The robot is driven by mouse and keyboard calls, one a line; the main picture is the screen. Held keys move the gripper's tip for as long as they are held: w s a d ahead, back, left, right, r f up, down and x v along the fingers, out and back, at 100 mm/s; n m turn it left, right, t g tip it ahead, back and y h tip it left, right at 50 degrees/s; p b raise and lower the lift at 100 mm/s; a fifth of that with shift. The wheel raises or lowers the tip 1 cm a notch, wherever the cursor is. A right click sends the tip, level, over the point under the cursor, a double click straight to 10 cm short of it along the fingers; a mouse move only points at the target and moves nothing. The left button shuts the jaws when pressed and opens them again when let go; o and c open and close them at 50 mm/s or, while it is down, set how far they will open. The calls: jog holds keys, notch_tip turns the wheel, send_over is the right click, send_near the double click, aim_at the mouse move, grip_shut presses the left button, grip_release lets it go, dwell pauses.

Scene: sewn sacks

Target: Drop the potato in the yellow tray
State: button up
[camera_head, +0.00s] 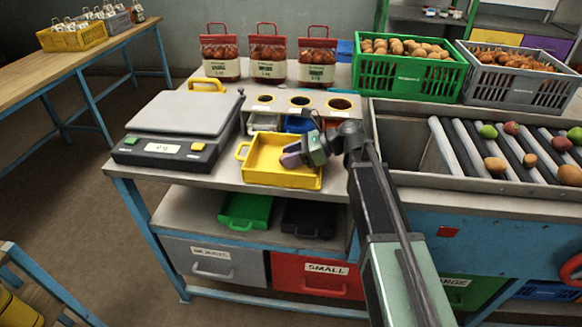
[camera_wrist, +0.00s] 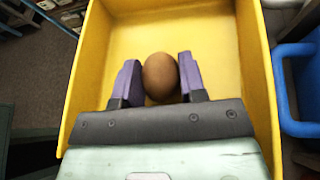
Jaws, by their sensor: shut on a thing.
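The yellow tray (camera_head: 258,172) sits on the bench top between the scale and the roller conveyor. In the wrist view the yellow tray (camera_wrist: 255,75) fills most of the picture. My gripper (camera_head: 292,158) is over the right part of the tray. In the wrist view my gripper (camera_wrist: 158,80) has its two purple fingers on either side of a brown potato (camera_wrist: 160,76) and is shut on it. The tray floor lies behind the potato; I cannot tell whether the potato touches it. The potato is hidden in the head view.
A scale (camera_head: 180,125) stands left of the tray. Sacks (camera_head: 268,58) stand at the back. A blue tray (camera_wrist: 300,90) is close by in the wrist view.

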jog(key=shift+r, duration=0.15)
jog(key=shift+f, duration=0.2)
jog(key=o, duration=1)
jog(key=shift+r, duration=0.1)
jog(key=shift+d+r+p, duration=0.15)
jog(key=shift+r+p, duration=0.15)
jog(key=shift+p, duration=0.1)
jog(key=p+v, duration=0.4)
jog(key=v, duration=0.7)
jog(key=shift+d, duration=0.3)
